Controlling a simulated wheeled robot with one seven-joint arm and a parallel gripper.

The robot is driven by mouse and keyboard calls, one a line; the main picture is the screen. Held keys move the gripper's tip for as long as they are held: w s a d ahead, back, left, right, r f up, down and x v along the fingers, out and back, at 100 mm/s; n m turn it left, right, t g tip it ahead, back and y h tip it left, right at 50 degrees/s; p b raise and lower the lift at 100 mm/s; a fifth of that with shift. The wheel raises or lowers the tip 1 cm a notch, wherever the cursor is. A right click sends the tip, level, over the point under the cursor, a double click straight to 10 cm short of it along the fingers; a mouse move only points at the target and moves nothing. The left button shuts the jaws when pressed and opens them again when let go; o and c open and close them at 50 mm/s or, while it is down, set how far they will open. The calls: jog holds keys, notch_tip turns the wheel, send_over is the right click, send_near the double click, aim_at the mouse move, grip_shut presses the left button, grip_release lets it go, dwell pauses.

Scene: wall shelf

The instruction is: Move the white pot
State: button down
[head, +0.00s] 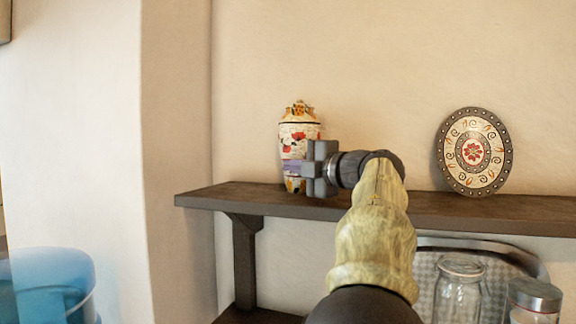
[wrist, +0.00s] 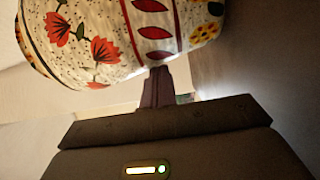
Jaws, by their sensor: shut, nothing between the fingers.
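A white pot (head: 299,130) with red flowers and a yellow patterned lid stands upright on the dark wooden shelf (head: 236,196), near its left end. In the wrist view the pot (wrist: 115,40) fills the top of the picture, lying sideways there. My gripper (head: 292,169) is at the pot's lower right side, with its fingers in front of the pot in the head view. In the wrist view the fingers of my gripper (wrist: 158,82) are shut together, with nothing between them. Their tips reach the pot's edge in the picture; I cannot tell whether they touch it. The fingers hide part of the pot's lower body.
A round decorated plate (head: 474,152) stands on the shelf to the right. Below are a glass jar (head: 459,290), a lidded jar (head: 533,300) and a metal tray (head: 505,256). A blue container (head: 50,285) is at lower left. The shelf between pot and plate is partly behind my arm.

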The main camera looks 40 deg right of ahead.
jog(key=shift+a, duration=0.25)
jog(key=shift+w+a+y, duration=0.3)
jog(key=shift+w+a, duration=0.15)
jog(key=shift+w, duration=0.1)
jog(key=shift+s+a+f+b, duration=0.1)
jog(key=shift+s+a+b, duration=0.1)
jog(key=shift+a+b, duration=0.15)
jog(key=a, duration=0.1)
jog(key=a+b, duration=0.1)
jog(key=shift+s+a+f, duration=0.1)
jog(key=shift+s+a, duration=0.15)
jog(key=shift+a, duration=0.1)
jog(key=shift+s+a+b, duration=0.2)
jog(key=shift+s+b, duration=0.3)
jog(key=shift+s, duration=0.3)
jog(key=s, duration=0.2)
jog(key=s+d+b, duration=0.1)
jog(key=s, duration=0.1)
jog(key=s+b, duration=0.1)
jog(key=s, duration=0.1)
jog(key=shift+s+d, duration=0.1)
jog(key=shift+d, duration=0.15)
jog(key=s, duration=0.1)
jog(key=s+b, duration=0.1)
jog(key=s, duration=0.1)
jog(key=shift+a+r, duration=0.2)
jog(key=shift+a, duration=0.1)
